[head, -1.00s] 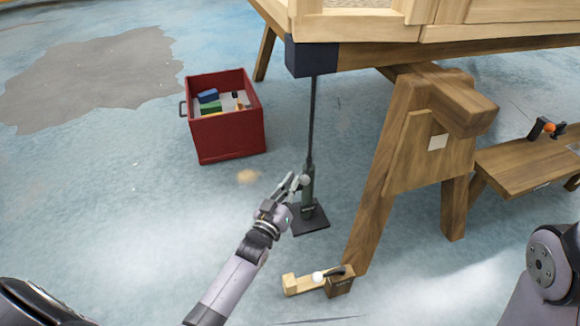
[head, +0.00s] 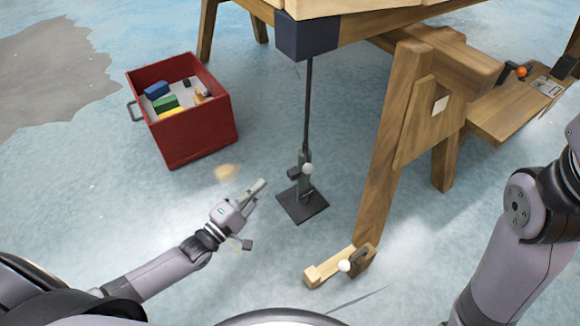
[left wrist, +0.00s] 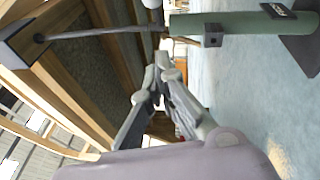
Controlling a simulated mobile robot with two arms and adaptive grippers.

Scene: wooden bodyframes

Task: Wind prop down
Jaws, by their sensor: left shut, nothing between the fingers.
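The prop (head: 303,182) stands upright on a dark square foot plate (head: 301,205). It has a grey-green body, a pale ball knob (head: 308,168) and a thin dark rod (head: 308,105) rising to the dark corner block (head: 306,38) of the wooden frame. My left gripper (head: 262,186) is left of the prop, apart from it, with its fingers shut and empty. In the left wrist view the prop's green body (left wrist: 235,25) lies across the top, beyond the closed fingertips (left wrist: 161,62). My right gripper is out of view; only part of that arm shows at the right.
A red box (head: 200,130) with coloured blocks stands on the floor at left. A wooden trestle leg (head: 385,165) is right of the prop. A low wooden bench (head: 500,125) is at right.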

